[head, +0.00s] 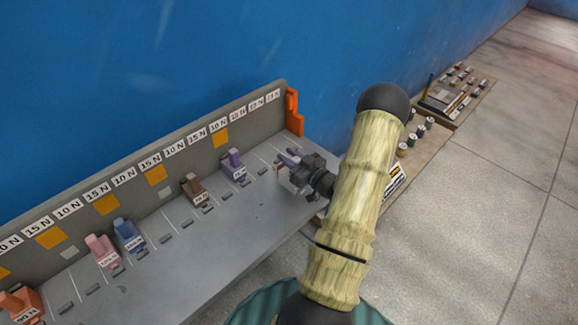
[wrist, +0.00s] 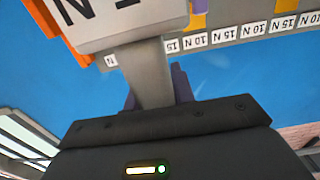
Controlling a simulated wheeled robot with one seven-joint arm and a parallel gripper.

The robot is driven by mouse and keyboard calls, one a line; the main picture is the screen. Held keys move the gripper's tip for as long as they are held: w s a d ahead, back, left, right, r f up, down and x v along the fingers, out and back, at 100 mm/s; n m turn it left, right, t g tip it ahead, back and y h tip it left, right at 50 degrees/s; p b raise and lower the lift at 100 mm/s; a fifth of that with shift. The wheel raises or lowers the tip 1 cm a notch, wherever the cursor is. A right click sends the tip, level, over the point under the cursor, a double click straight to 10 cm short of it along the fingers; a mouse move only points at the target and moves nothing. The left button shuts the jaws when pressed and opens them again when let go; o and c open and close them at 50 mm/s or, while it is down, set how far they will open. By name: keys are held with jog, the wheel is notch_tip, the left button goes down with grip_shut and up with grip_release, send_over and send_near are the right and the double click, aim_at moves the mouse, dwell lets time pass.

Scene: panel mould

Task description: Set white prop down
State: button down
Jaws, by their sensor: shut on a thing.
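The white prop (wrist: 145,75) fills the upper part of the wrist view. It has a grey-white stem and a wide labelled block, cut off by the frame edge. My gripper (wrist: 157,92) has purple fingers, one on each side of the stem, and is shut on it. In the head view my gripper (head: 291,158) is over the far right end of the grey panel (head: 235,215). The white prop (head: 299,179) shows only as a small pale patch there, mostly hidden by the gripper. I cannot tell whether it touches the panel.
Purple (head: 233,163), brown (head: 193,187), blue (head: 127,234), pink (head: 101,249) and orange (head: 22,304) props stand along the panel to the left. A labelled back wall (head: 172,150) with an orange end piece (head: 292,110) runs behind. Boards with small items (head: 455,92) lie right.

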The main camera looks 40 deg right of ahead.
jog(key=shift+f+p, duration=0.3)
jog(key=shift+f, duration=1.75)
jog(key=shift+f, duration=0.15)
jog(key=c, duration=1.2)
grip_release()
jog(key=shift+o, duration=0.2)
jog(key=shift+r, duration=0.2)
jog(key=s+b, duration=0.3)
jog(key=s, duration=0.9)
jog(key=shift+d, duration=0.4)
jog(key=shift+s, duration=0.1)
